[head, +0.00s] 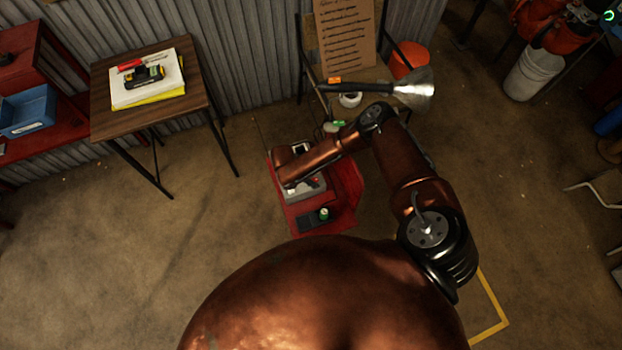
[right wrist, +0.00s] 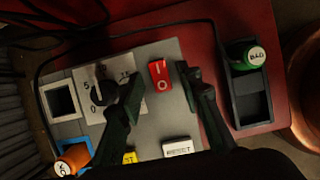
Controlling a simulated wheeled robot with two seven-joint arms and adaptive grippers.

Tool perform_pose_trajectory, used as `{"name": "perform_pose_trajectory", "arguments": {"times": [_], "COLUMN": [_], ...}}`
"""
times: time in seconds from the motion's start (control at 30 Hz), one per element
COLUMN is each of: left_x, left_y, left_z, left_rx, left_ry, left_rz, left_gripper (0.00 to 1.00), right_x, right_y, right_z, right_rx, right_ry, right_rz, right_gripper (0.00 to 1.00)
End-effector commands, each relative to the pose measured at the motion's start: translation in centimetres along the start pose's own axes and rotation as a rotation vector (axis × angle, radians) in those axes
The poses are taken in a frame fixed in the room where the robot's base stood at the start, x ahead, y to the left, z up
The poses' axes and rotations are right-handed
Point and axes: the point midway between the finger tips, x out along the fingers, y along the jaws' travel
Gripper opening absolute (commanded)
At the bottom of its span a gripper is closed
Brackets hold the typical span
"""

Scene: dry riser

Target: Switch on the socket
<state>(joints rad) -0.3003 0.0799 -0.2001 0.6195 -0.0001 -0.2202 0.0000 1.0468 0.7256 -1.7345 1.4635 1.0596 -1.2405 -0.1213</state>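A grey panel box (right wrist: 140,142) lies on a red table (right wrist: 230,22) in the right wrist view. It carries a red rocker switch (right wrist: 158,75) marked I and O. A black rotary knob (right wrist: 103,92) with a numbered dial is left of it, and a white RESET button (right wrist: 178,148) is below. My right gripper (right wrist: 160,78) is over the panel with its fingers apart, and the red switch shows between them. I cannot tell whether the fingers touch the panel. In the head view the panel box (head: 312,192) is partly covered by my right arm. My left gripper is out of view.
A dark tray (right wrist: 250,100) with a green-capped item marked BAD (right wrist: 248,55) is right of the panel. A dark cable (right wrist: 120,38) runs across the top. A wooden table (head: 110,75) stands at left.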

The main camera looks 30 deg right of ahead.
Motion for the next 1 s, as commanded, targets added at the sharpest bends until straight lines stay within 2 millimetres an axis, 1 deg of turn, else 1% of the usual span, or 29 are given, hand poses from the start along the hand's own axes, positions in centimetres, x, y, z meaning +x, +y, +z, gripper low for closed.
{"name": "perform_pose_trajectory", "arguments": {"times": [0.03,0.07,0.43,0.63,0.73,0.9,1.0], "left_x": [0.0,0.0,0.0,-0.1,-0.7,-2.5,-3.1], "left_y": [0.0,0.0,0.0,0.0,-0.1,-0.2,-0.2], "left_z": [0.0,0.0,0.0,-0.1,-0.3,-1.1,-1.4], "left_rx": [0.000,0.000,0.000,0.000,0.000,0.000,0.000], "left_ry": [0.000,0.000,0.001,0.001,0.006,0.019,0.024], "left_rz": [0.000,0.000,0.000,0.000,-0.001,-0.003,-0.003], "left_gripper": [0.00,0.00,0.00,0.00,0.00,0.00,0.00], "right_x": [0.0,0.0,0.0,0.0,-0.1,-0.2,0.0], "right_y": [0.0,0.0,0.0,0.0,-0.2,-0.3,-0.3], "right_z": [0.0,0.0,0.0,0.0,0.3,0.9,1.1], "right_rx": [0.000,0.000,0.000,0.000,0.001,0.006,0.004], "right_ry": [0.000,0.000,0.000,0.003,0.034,0.171,0.263], "right_rz": [0.000,0.000,0.000,-0.001,-0.005,-0.006,-0.006], "right_gripper": [0.28,0.26,0.00,0.00,0.00,0.00,0.00]}}
